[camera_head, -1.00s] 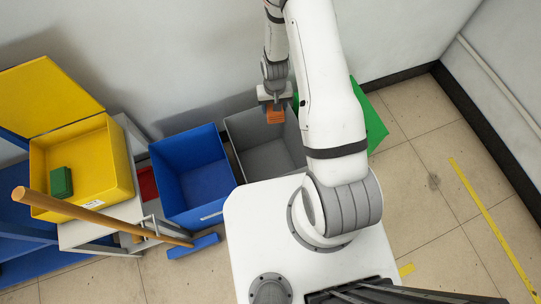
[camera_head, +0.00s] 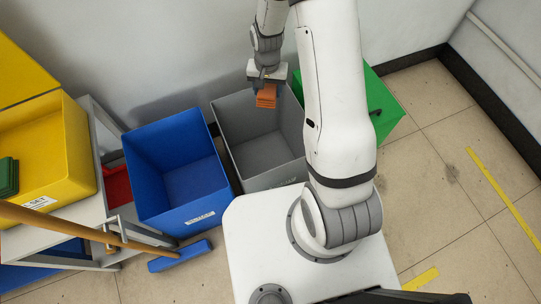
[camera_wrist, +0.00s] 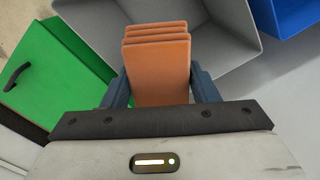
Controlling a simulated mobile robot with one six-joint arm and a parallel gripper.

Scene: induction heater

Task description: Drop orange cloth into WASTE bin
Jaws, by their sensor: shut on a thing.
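The orange cloth (camera_head: 266,96) is a folded, layered block. It also shows in the wrist view (camera_wrist: 157,70), between the two dark fingers. My gripper (camera_head: 267,84) is shut on it and points down over the grey bin (camera_head: 258,181). The grey bin is open at the top and its visible inside looks empty. Its front label is too small to read, so I cannot tell whether it says WASTE. In the wrist view the grey bin (camera_wrist: 222,24) lies beyond the cloth. My arm hides part of the bin's right side.
An open blue bin (camera_head: 180,203) stands left of the grey one. A green lidded bin (camera_head: 385,106) stands to the right. A yellow box (camera_head: 70,155) holding a green block (camera_head: 8,177) sits on a cart. A blue-headed broom (camera_head: 180,256) leans at the left. A wall stands behind.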

